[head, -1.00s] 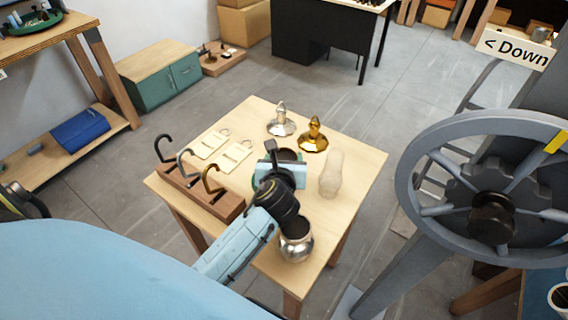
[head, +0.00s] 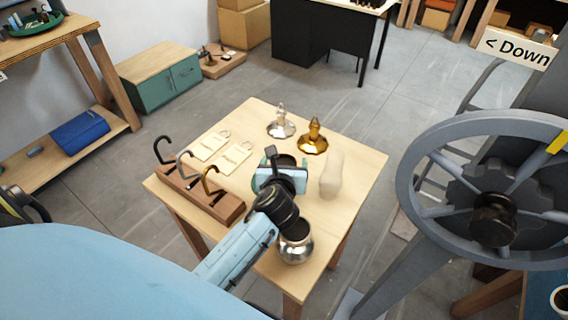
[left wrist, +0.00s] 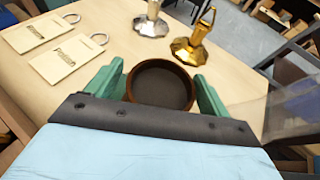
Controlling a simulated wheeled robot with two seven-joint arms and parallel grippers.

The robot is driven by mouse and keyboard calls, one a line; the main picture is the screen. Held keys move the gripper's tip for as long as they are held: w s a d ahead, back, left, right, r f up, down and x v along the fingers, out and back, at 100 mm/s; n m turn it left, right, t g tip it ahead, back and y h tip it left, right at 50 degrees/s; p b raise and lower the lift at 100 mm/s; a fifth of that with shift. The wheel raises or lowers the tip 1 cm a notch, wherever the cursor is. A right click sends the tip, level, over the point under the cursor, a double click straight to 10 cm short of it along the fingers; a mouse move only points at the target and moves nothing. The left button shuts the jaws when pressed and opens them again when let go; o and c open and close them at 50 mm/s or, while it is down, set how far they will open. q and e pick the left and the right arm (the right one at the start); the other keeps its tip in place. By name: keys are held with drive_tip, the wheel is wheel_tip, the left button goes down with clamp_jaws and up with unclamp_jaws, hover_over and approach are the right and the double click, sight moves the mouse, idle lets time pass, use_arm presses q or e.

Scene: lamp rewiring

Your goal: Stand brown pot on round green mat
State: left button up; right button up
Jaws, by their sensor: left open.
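The brown pot (left wrist: 162,84) shows in the left wrist view as a round brown rim with a dark inside. It stands on the wooden table. In the head view only a part of it (head: 286,158) shows behind my left gripper. My left gripper (left wrist: 158,88) is open, with one green finger on each side of the pot. I cannot tell whether the fingers touch it. No round green mat can be clearly made out on the table. My right gripper is not in view.
On the table (head: 355,160) are a silver stand (head: 281,124), a gold stand (head: 313,138), two tags (head: 235,155), a rack of hooks (head: 200,192), a pale translucent object (head: 332,175) and a silver jar (head: 296,243) close to my wrist. A large wheel (head: 493,218) stands right.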

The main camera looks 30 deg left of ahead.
use_arm(q)
drive_tip(key=p+v, duration=0.1)
drive_tip(key=v, duration=1.1)
